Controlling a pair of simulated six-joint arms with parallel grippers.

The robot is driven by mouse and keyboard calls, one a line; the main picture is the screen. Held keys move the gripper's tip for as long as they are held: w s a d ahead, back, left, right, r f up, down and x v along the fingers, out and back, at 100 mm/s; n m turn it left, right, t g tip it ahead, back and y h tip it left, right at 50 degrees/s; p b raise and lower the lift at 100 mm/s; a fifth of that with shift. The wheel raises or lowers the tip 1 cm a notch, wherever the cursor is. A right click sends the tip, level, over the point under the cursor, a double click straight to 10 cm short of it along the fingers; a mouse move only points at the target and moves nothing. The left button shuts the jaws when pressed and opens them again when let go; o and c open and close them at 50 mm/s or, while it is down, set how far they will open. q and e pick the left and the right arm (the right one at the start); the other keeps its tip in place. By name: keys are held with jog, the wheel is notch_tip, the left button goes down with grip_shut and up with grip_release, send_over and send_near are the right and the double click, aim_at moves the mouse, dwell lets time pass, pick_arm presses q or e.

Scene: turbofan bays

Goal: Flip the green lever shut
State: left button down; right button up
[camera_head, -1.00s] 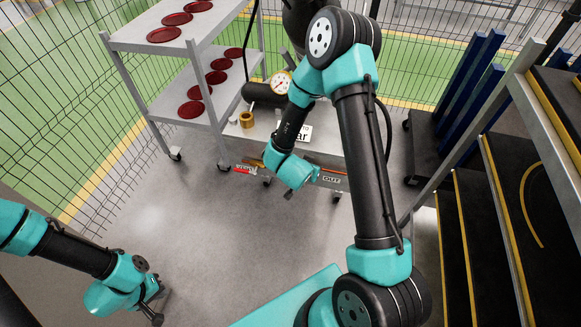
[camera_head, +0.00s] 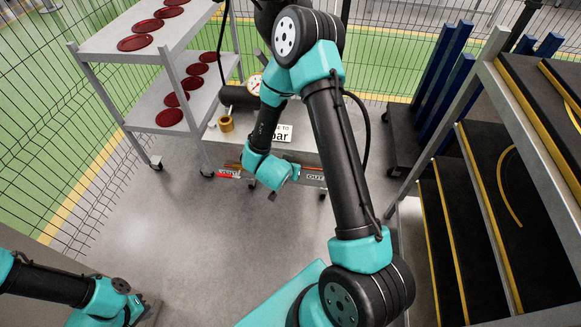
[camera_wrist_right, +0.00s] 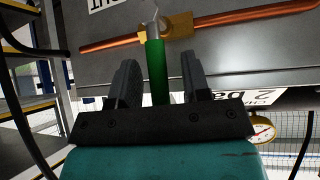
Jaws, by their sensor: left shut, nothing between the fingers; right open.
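The green lever (camera_wrist_right: 156,72) shows in the right wrist view, joined to a brass valve (camera_wrist_right: 178,25) on a copper pipe (camera_wrist_right: 235,17). It points from the valve toward my right gripper, roughly square to the pipe. My right gripper (camera_wrist_right: 158,75) is open, with one finger on each side of the lever; I cannot tell whether either touches it. In the head view my right gripper (camera_head: 273,194) is at the front of the low bench, and I cannot make out the green lever there. My left gripper (camera_head: 142,312) is shut and empty at the lower left.
A shelf cart (camera_head: 150,56) with dark red discs (camera_head: 135,43) stands at the back left. A gauge (camera_head: 254,85) and a brass ring (camera_head: 226,123) are on the bench. Stepped dark racks (camera_head: 500,190) stand at the right. The grey floor (camera_head: 190,240) in between is clear.

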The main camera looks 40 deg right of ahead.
jog(key=v, duration=1.7)
jog(key=shift+r, duration=0.15)
jog(key=shift+s+a, duration=0.1)
jog(key=shift+s, duration=0.05)
notch_tip(320, 180, down, 12)
jog(key=w+a+n+y, duration=0.2)
jog(key=n+y, duration=0.3)
jog(key=y, duration=0.1)
jog(key=s+a+f+n+g+y, duration=0.3)
jog(key=s+f+n+y, duration=0.1)
jog(key=f, duration=0.4)
jog(key=shift+s+f+n+g+y, duration=0.25)
jog(key=shift+s+n+g+y, duration=0.15)
jog(key=shift+s+y, duration=0.5)
jog(key=shift+a, duration=0.1)
